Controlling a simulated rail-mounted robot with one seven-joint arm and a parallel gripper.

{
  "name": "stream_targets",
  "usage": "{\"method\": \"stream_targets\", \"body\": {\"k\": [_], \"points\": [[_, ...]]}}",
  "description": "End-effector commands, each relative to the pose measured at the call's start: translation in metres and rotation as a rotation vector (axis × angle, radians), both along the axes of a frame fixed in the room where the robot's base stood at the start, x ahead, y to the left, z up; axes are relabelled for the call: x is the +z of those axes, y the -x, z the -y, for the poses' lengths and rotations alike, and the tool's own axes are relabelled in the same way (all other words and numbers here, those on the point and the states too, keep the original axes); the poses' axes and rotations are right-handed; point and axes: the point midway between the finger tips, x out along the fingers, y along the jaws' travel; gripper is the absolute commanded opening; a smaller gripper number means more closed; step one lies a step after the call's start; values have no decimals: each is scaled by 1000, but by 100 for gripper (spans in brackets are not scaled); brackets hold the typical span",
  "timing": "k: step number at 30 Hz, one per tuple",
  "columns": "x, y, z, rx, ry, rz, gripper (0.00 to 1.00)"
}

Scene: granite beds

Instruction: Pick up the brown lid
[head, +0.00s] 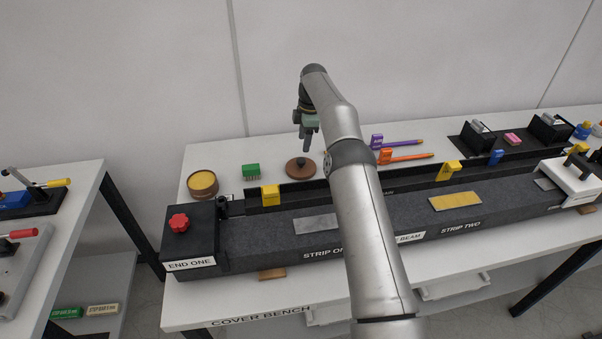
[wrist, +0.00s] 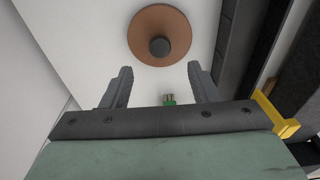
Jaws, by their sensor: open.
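The brown lid (head: 299,168) is a round brown disc with a dark knob on top. It lies on the white bench behind the long dark beam. In the wrist view the lid (wrist: 159,35) is at the top centre, with its knob facing the camera. My gripper (head: 307,148) is above the lid in the head view, pointing down. In the wrist view my gripper (wrist: 160,80) is open, with its two fingers apart and nothing between them. The lid shows beyond the fingertips, apart from them.
A round pot with yellow contents (head: 203,183) and a green block (head: 251,171) stand left of the lid. Purple (head: 398,142) and orange (head: 405,157) tools lie to the right. The dark beam (head: 270,237) with yellow clips runs along the front.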

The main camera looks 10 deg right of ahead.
Motion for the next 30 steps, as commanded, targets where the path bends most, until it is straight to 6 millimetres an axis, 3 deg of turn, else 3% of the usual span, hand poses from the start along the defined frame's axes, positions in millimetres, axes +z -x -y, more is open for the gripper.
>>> {"method": "stream_targets", "body": {"k": [10, 18, 28, 30], "points": [[-30, 0, -4, -1, 0, -3, 55], [-70, 0, -9, -1, 1, -2, 55], [-78, 0, -10, -1, 1, 0, 55], [-78, 0, -10, -1, 1, 0, 35]]}}
